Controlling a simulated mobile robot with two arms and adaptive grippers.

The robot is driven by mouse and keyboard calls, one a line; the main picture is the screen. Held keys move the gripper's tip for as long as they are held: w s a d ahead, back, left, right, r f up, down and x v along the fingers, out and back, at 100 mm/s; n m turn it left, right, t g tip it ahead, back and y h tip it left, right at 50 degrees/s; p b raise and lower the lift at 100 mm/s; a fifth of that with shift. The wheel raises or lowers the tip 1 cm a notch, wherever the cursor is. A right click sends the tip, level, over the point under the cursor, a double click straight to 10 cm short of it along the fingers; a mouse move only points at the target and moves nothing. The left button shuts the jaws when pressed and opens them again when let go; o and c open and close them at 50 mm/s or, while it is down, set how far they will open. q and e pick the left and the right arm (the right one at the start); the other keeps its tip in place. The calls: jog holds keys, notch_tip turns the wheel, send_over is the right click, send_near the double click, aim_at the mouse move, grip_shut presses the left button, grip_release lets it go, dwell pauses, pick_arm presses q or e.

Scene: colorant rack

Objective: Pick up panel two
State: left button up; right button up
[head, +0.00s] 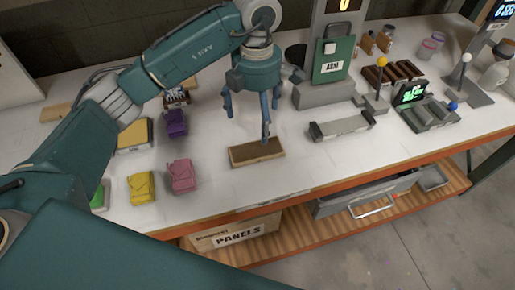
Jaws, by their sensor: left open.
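My left gripper (252,116) hangs fingers-down over the white bench, open, with nothing visible between its fingers. One finger appears just above the back edge of a shallow brown wooden piece (257,152) near the bench front; I cannot tell whether they touch. No object carries a readable "panel two" mark, so I cannot tell which thing it is. A box labelled PANELS (237,236) sits on the lower wooden shelf; its inside is hidden by the bench. My right gripper is not in view.
Purple (176,123), pink (181,176) and yellow (142,187) pouches lie left of the gripper. A grey bar-like fixture (341,127) lies to the right. A green panel marked ARM (333,60) stands behind. The bench (215,195) is clear around the wooden piece.

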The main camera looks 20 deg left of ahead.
pick_arm(q)
jog(key=p, duration=0.1)
send_over(255, 146)
jog(key=f, duration=0.4)
jog(key=shift+w+d+f, duration=0.15)
jog(key=shift+w+f, duration=0.1)
jog(key=f+p, duration=0.2)
jog(key=f, duration=0.3)
jog(key=shift+s+a+p, duration=0.2)
jog(key=shift+s+p, duration=0.05)
jog(key=shift+p, duration=0.15)
jog(key=shift+w+f, duration=0.1)
jog(key=shift+f, duration=0.05)
jog(key=c, duration=1.3)
